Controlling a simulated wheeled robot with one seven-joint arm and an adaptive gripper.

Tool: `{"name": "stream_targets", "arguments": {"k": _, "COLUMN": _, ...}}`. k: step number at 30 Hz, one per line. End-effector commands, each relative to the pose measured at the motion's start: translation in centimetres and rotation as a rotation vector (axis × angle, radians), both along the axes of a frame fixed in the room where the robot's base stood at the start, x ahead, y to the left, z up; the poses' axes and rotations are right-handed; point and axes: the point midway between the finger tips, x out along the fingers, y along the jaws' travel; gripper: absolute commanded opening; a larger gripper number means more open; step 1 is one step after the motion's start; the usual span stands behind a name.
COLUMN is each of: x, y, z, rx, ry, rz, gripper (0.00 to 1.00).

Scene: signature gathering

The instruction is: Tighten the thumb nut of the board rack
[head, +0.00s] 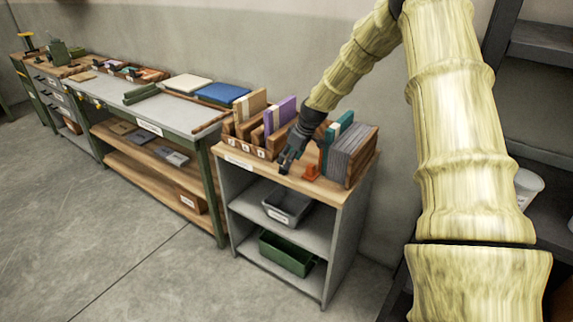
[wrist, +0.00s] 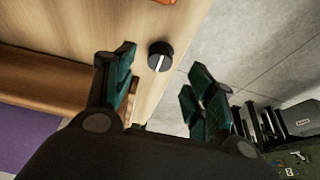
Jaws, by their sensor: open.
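A black round knob with a white line across it (wrist: 160,56), which looks like the thumb nut, sits at the wooden top's edge in the wrist view. The wooden board rack (head: 243,138) stands on the small cabinet in the head view, with a tan board and a purple board (head: 279,117) upright in it. My gripper (head: 288,160) is low at the front of the cabinet top, beside the rack. In the wrist view its teal fingers are spread and empty, with the knob showing between their tips; no contact shows. In the head view the knob is hidden or too small to make out.
An orange piece (head: 311,173) stands just right of my gripper. Right of it is a wooden holder with grey boards (head: 348,155) and a teal board. Grey and green bins (head: 286,254) sit on the shelves below. A long workbench (head: 180,112) extends left. The floor in front is clear.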

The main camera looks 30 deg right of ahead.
Motion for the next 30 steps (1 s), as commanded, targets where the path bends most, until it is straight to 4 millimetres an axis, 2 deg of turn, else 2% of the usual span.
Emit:
{"name": "stream_targets", "arguments": {"k": 6, "x": 0.8, "y": 0.3, "z": -2.3, "rx": 0.000, "ry": 0.001, "rz": -0.002, "gripper": 0.55}}
{"name": "stream_targets", "arguments": {"k": 12, "x": 1.4, "y": 0.5, "z": -3.7, "rx": 0.000, "ry": 0.001, "rz": -0.001, "gripper": 0.55}}
{"name": "stream_targets", "arguments": {"k": 25, "x": 1.6, "y": 0.6, "z": -4.2, "rx": 0.000, "ry": 0.000, "rz": -0.001, "gripper": 0.55}}
{"name": "stream_targets", "arguments": {"k": 26, "x": 1.6, "y": 0.6, "z": -4.2, "rx": 0.000, "ry": 0.000, "rz": -0.001, "gripper": 0.51}}
{"name": "stream_targets", "arguments": {"k": 30, "x": 1.6, "y": 0.6, "z": -4.2, "rx": 0.000, "ry": 0.000, "rz": -0.001, "gripper": 0.26}}
